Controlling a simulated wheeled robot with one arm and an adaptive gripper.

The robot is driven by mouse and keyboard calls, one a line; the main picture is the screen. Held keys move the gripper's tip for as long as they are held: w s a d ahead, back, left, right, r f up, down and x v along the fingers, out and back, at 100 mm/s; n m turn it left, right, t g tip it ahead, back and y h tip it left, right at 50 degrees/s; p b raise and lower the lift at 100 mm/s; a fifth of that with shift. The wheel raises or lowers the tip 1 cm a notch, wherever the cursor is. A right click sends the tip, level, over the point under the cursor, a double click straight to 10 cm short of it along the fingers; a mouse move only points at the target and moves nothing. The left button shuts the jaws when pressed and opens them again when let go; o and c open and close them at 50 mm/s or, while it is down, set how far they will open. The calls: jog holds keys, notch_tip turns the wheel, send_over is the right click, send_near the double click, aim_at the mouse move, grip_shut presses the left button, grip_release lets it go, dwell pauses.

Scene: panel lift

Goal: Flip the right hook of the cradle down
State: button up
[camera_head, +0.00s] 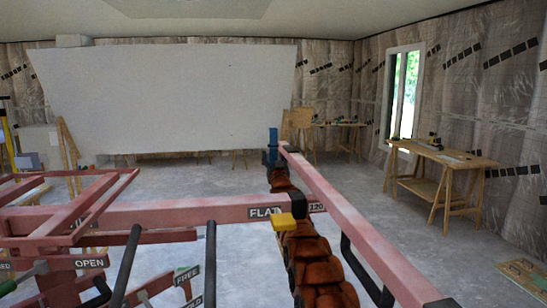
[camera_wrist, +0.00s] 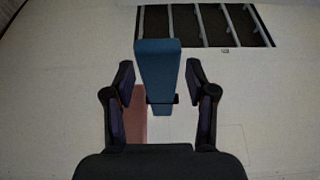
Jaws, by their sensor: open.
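The right hook of the cradle is a blue piece (camera_head: 272,139) standing up at the far end of the cradle's right-hand pink-red beam (camera_head: 350,222). In the wrist view the blue hook (camera_wrist: 157,65) shows between the two dark fingers of my gripper (camera_wrist: 160,80). The fingers are open, with a visible gap on each side of the hook. Part of the pink beam (camera_wrist: 136,112) shows below it. In the head view my gripper is small and dark near the hook's foot, and its fingers cannot be made out. My brown-sleeved arm runs up to it beside the beam.
A cross beam (camera_head: 170,212) marked FLAT and a yellow-topped part (camera_head: 285,222) lie close to my arm. Dark levers (camera_head: 126,265) stand at the lower left. A large white panel (camera_head: 170,98) is behind. A workbench (camera_head: 440,165) stands right; the floor between is mostly clear.

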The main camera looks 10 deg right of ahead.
jog(key=shift+c, duration=0.2)
grip_shut()
dwell(0.4)
